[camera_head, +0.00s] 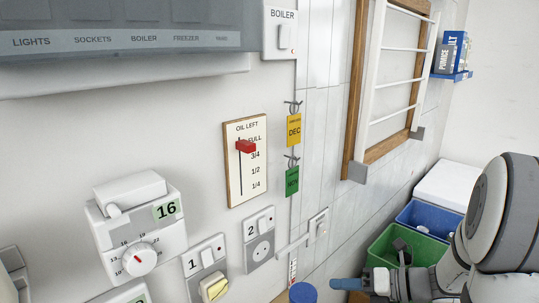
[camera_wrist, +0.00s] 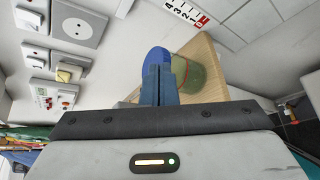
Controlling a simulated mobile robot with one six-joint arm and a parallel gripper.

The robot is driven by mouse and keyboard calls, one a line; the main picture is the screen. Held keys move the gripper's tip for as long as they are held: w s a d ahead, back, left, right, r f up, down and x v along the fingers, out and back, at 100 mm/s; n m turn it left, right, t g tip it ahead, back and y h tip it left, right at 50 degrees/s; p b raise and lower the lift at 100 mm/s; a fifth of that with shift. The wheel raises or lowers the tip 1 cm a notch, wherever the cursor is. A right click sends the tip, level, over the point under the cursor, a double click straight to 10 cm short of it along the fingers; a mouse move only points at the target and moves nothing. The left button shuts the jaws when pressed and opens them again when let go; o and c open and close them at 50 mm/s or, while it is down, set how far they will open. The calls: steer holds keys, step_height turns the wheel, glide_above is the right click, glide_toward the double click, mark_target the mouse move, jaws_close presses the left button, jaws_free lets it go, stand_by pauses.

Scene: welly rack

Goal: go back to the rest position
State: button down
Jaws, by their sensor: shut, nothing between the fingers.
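My gripper (camera_wrist: 160,84) points away from the wrist camera with its two blue fingers together and nothing between them. In the head view my gripper (camera_head: 345,284) is at the lower right, with my arm coming in from the right edge. A jar with a blue lid (camera_head: 302,293) is just left of the fingertips in the head view. In the wrist view the jar (camera_wrist: 188,76) stands on a wooden surface (camera_wrist: 210,65) behind the fingers, which partly hide it. I cannot tell whether the fingers touch it.
A green crate (camera_head: 385,249) and a blue crate (camera_head: 425,219) stand near my arm. The wall holds a thermostat (camera_head: 140,225), sockets (camera_head: 258,238), an oil gauge board (camera_head: 246,165) and a rack (camera_head: 395,90). A blue shelf (camera_head: 452,76) holds boxes at upper right.

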steer(key=s+a+n+g+h, duration=0.5)
steer(key=s+n, duration=0.4)
steer(key=n, duration=0.6)
steer(key=s+r+n+h, duration=0.1)
steer(key=n+h, duration=0.1)
steer(key=n, duration=0.4)
steer(key=s+d+r+n+t+h, duration=0.1)
steer(key=n+h, duration=0.2)
steer(key=n, duration=0.3)
steer(key=s+d+r+n+t+h, duration=0.1)
steer(key=s+n+h, duration=0.1)
steer(key=n, duration=0.5)
steer(key=shift+d+r+h, duration=0.1)
steer(key=shift+d+h, duration=0.05)
steer(key=shift+h, duration=0.15)
